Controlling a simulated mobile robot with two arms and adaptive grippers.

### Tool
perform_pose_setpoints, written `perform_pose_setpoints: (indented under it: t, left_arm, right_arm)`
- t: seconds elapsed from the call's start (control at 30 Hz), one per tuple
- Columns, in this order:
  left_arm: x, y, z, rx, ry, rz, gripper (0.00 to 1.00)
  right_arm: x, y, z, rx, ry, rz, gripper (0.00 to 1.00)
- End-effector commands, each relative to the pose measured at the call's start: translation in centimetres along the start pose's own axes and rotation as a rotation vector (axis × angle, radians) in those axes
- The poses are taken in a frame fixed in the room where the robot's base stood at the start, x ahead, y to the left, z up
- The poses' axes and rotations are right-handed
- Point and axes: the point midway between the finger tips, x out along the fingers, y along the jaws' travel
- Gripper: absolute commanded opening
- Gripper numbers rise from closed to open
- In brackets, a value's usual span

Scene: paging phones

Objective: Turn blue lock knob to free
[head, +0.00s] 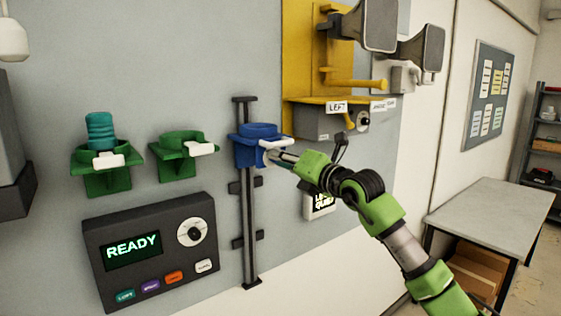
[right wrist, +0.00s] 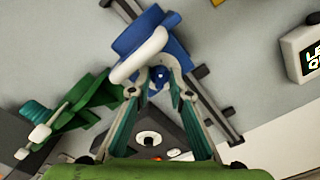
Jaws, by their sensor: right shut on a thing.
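The blue holder (head: 255,143) is mounted on a dark vertical rail on the wall panel, with a white curved catch (head: 272,147) at its front right. My right gripper (head: 276,157) reaches the holder's lower right side from the right. In the right wrist view, the fingers (right wrist: 159,76) are shut on the small blue lock knob (right wrist: 160,76), just below the white catch (right wrist: 139,58). The fingers hide part of the knob, and its turn angle cannot be read. The blue holder (right wrist: 148,32) is right above it. My left gripper is out of view.
Two green holders (head: 181,147) sit left of the rail (head: 249,215), the farther one holding a teal cylinder (head: 101,131). A dark console (head: 150,250) reading READY is below. A yellow bracket (head: 305,60) with grey horns (head: 420,50) is above right. A table (head: 490,210) stands at right.

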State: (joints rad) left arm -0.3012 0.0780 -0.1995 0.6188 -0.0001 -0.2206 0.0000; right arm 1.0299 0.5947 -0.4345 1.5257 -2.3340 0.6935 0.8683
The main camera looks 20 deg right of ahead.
Motion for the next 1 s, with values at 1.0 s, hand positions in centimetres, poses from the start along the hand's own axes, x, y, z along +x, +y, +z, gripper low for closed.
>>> perform_pose_setpoints:
  t: [1.0]
  left_arm:
    - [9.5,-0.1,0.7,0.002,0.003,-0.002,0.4]
  right_arm:
    - [0.0,-0.2,-0.2,-0.814,0.0,-0.001,0.0]
